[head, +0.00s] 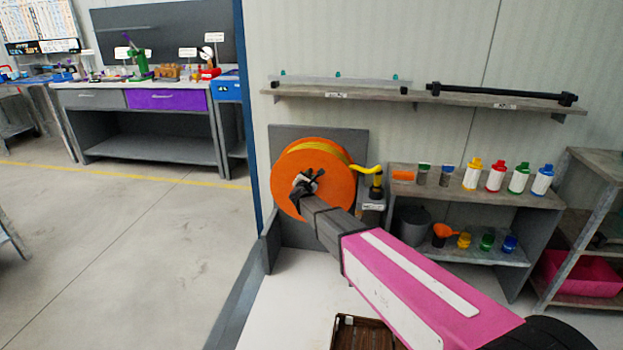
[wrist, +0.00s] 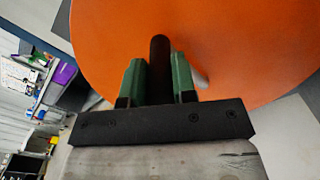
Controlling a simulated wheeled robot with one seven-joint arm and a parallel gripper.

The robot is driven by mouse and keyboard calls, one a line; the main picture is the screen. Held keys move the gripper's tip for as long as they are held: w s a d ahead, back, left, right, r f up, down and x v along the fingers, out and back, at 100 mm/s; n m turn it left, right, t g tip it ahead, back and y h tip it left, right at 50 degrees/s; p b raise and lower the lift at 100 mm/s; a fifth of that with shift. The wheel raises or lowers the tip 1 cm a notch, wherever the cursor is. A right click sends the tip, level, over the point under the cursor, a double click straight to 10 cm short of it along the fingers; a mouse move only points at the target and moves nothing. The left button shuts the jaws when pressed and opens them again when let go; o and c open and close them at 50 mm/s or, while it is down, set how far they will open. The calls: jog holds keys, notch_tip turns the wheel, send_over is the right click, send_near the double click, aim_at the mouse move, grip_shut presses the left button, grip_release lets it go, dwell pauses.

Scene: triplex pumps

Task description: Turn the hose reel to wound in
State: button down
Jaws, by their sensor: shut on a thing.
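The hose reel (head: 338,185) is a large orange disc with yellow hose wound on it, mounted on a grey panel. In the wrist view the orange face of the reel (wrist: 225,40) fills the upper part. My gripper (head: 304,187) is at the front of the reel, near its middle. In the wrist view my gripper (wrist: 160,80) has its green fingers on either side of a dark upright handle (wrist: 160,58) and is shut on it. A light-coloured rod shows behind the right finger.
Yellow hose runs right from the reel to a fitting (head: 376,182) on a small grey stand. A shelf with several coloured bottles (head: 496,176) stands to the right. A brown crate (head: 362,332) is below my arm. The floor at left is clear.

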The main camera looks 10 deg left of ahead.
jog(key=shift+d+f, duration=0.1)
jog(key=shift+f, duration=0.1)
jog(key=c, duration=0.9)
grip_release()
jog(key=shift+r, duration=0.1)
jog(key=shift+s, duration=0.6)
jog(key=s, duration=0.9)
jog(key=shift+s+d, duration=0.15)
jog(key=shift+s, duration=0.15)
jog(key=shift+d, duration=0.1)
